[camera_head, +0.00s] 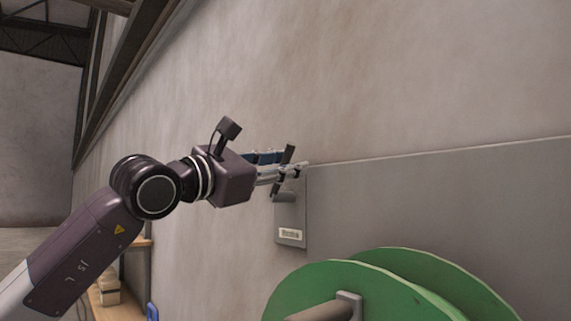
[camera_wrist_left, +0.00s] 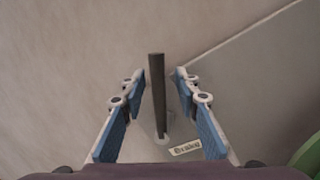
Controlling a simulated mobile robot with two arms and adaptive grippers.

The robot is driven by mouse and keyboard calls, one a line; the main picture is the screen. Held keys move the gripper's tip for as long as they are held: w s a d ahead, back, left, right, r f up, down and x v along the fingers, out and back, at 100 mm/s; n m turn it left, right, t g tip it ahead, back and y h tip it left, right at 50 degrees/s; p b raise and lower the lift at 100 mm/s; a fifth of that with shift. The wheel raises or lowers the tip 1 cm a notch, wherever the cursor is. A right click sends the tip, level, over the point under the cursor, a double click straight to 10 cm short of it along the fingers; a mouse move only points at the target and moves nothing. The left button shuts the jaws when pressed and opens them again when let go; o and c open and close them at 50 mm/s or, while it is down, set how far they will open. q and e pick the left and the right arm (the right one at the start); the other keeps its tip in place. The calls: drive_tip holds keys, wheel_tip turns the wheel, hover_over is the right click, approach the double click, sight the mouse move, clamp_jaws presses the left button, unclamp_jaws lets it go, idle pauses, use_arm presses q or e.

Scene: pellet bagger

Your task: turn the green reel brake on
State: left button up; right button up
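The brake lever is a dark bar (camera_head: 289,154) on a small grey wall bracket (camera_head: 289,215). In the left wrist view the lever (camera_wrist_left: 157,90) stands upright between the two finger pads, with a gap on each side. My left gripper (camera_head: 285,170) is open at the lever; it also shows in the left wrist view (camera_wrist_left: 158,88). The fingers hide part of the lever's lower end in the head view. The green reel (camera_head: 370,285) is below and right of the bracket. My right gripper is not in view.
A small label (camera_head: 290,234) is on the bracket's lower part. A grey panel (camera_head: 440,195) covers the wall to the right, behind the reel. A shelf with boxes (camera_head: 108,292) stands at the lower left. The wall above the lever is bare.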

use_arm(q)
drive_tip(key=v, duration=1.2)
idle(0.3)
